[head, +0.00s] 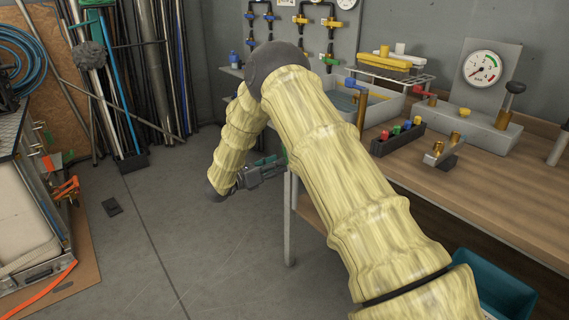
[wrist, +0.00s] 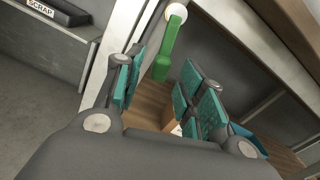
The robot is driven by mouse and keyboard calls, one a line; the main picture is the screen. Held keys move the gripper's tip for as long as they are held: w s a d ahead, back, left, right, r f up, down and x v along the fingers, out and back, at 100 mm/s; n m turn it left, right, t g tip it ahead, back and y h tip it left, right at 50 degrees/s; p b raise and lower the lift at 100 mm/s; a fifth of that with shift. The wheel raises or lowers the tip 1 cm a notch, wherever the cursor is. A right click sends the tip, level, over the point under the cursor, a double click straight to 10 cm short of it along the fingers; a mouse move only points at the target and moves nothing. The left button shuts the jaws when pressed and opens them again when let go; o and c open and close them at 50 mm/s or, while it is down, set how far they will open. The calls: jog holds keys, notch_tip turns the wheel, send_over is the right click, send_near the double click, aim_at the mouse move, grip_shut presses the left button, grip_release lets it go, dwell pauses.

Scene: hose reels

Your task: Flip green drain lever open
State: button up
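The green lever (wrist: 168,48) shows in the wrist view. It hangs down from a pale round pivot (wrist: 176,12) by a light grey upright of the bench. My gripper (wrist: 161,78) is open, with teal pads on both fingers. The lever's lower end appears in the gap between the fingertips. I cannot tell whether it is between the pads or just beyond them, and I see no grip on it. In the head view my gripper (head: 262,173) is low beside the bench's left leg, and the lever cannot be made out clearly there.
The wooden workbench (head: 475,190) holds a pressure gauge (head: 482,68), a tray of coloured parts (head: 397,137) and brass fittings. A teal bin (head: 492,288) is below its front. A dark SCRAP-labelled container (wrist: 55,10) is upper left in the wrist view.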

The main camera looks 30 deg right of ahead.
jog(key=shift+w+d, duration=0.15)
jog(key=shift+d, duration=1.9)
grip_shut()
